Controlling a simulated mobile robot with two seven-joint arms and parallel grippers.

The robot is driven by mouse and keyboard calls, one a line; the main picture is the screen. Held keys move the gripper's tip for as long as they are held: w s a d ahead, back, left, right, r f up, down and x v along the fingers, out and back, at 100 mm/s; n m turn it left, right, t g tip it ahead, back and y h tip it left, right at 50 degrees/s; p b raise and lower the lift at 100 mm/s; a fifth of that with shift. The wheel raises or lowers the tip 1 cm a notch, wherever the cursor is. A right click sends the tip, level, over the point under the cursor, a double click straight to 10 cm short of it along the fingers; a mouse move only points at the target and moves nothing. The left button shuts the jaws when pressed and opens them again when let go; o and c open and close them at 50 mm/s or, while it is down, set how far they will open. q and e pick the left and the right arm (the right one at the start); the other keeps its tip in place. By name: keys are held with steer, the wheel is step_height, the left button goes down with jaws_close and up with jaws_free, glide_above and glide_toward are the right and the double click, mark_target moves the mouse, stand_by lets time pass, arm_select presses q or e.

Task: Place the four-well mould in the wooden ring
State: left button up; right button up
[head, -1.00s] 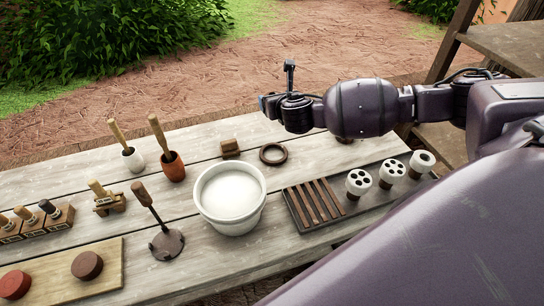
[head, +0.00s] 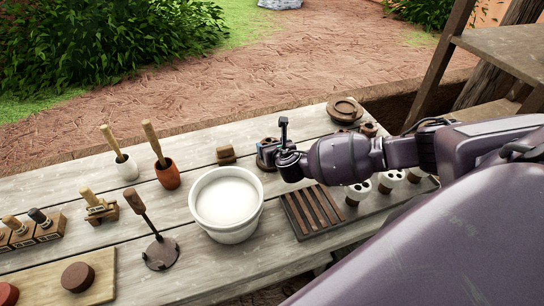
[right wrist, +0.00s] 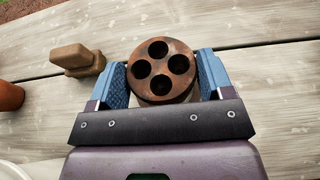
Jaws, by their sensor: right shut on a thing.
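The four-well mould (right wrist: 162,71) has a round brown top with dark wells. My right gripper (right wrist: 163,78) is shut on it, with one blue finger on each side. In the head view the right gripper (head: 268,155) is low over the table behind the white bowl, and a bit of the mould (head: 267,143) shows at its fingers. My left gripper is not in view.
A small wooden block (head: 226,154) stands just left of the gripper. The white bowl (head: 227,203) is in front. A dark slatted tray (head: 292,216) with several pale moulds (head: 357,193) lies to the right. A round brown dish (head: 345,109) sits at the back right.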

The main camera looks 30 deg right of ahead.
steer(key=shift+f+b, duration=0.4)
steer(key=shift+f, duration=1.65)
steer(key=shift+f, duration=0.15)
steer(key=o, duration=1.1)
steer(key=shift+c, duration=0.2)
steer(key=shift+s+r, duration=0.2)
steer(key=shift+s, duration=0.05)
steer(key=p+v, duration=0.1)
steer(key=v, duration=1)
steer(key=shift+s+a+r+p, duration=0.1)
steer(key=shift+s+r+p, duration=0.15)
steer(key=shift+p, duration=0.1)
steer(key=shift+f, duration=0.1)
